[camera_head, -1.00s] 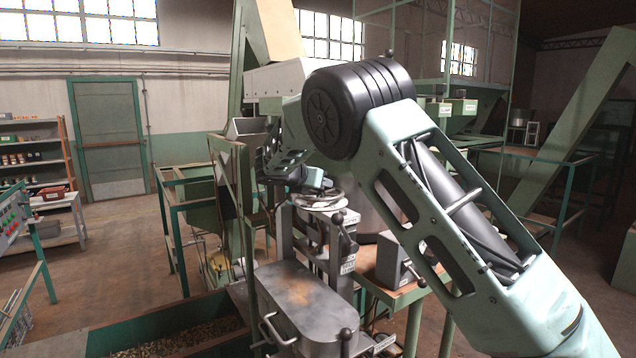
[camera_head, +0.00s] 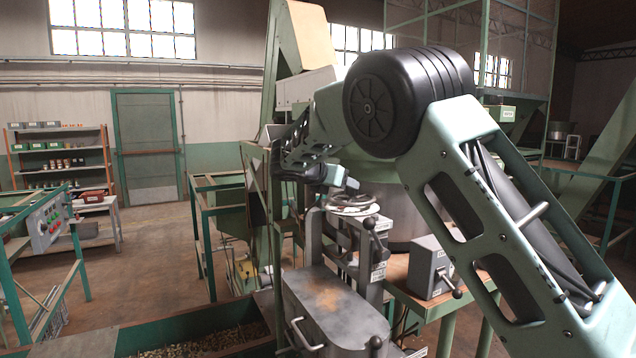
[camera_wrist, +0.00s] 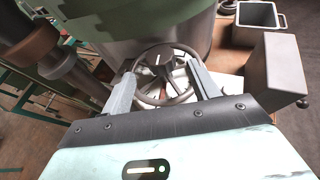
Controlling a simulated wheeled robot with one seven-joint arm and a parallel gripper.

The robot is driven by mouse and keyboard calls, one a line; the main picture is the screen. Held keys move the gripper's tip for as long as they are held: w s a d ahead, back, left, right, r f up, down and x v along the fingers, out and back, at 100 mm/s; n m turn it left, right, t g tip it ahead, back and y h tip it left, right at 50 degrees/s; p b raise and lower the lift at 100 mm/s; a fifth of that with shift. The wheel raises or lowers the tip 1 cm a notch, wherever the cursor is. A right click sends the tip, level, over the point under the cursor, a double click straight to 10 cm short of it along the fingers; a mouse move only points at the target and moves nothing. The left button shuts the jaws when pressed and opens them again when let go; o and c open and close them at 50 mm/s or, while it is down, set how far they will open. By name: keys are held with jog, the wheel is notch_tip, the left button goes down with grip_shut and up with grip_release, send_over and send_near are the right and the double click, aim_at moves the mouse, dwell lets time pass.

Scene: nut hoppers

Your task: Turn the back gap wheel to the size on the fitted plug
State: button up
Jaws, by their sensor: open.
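A round handwheel (camera_wrist: 163,76) with a grey rim, and a pale dial face with a small red mark inside it, lies between the fingers in the wrist view. It also shows in the head view on top of the grey machine (camera_head: 352,203). My gripper (camera_wrist: 160,84) is open, with one finger on each side of the wheel. I cannot tell whether the fingers touch the rim. In the head view my gripper (camera_head: 340,180) is small and partly hidden behind my arm. The fitted plug and its size cannot be made out.
A large green drum (camera_wrist: 150,20) stands just beyond the wheel. A grey control box (camera_head: 430,268) with a lever stands on the table at right. A grey open bin (camera_wrist: 258,22) is at the upper right. A trough of nuts (camera_head: 190,345) lies below, left of the machine.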

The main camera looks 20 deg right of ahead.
jog(key=b+v, duration=0.4)
jog(key=v, duration=0.8)
jog(key=s+a+f+m+g+y+b, duration=0.2)
jog(key=s+a+f+m+y+b, duration=0.3)
jog(key=s+f, duration=0.55)
jog(key=s+a+f+m+g+y+b, duration=0.1)
jog(key=s+a+f+y+b, duration=0.45)
jog(key=f, duration=0.85)
jog(key=s+a+f+m+g+b, duration=0.1)
jog(key=s+a+f+m, duration=0.1)
jog(key=s+f, duration=0.3)
jog(key=s+a+f+m+g+y+b, duration=0.1)
jog(key=s+f+m, duration=0.3)
jog(key=s, duration=0.8)
jog(key=s+a+f+m+g+y+b, duration=0.1)
jog(key=s+a+f+m, duration=0.2)
jog(key=s+f, duration=0.3)
jog(key=s, duration=0.3)
jog(key=shift+s+m, duration=0.3)
jog(key=shift+s, duration=0.05)
jog(key=shift+f, duration=0.1)
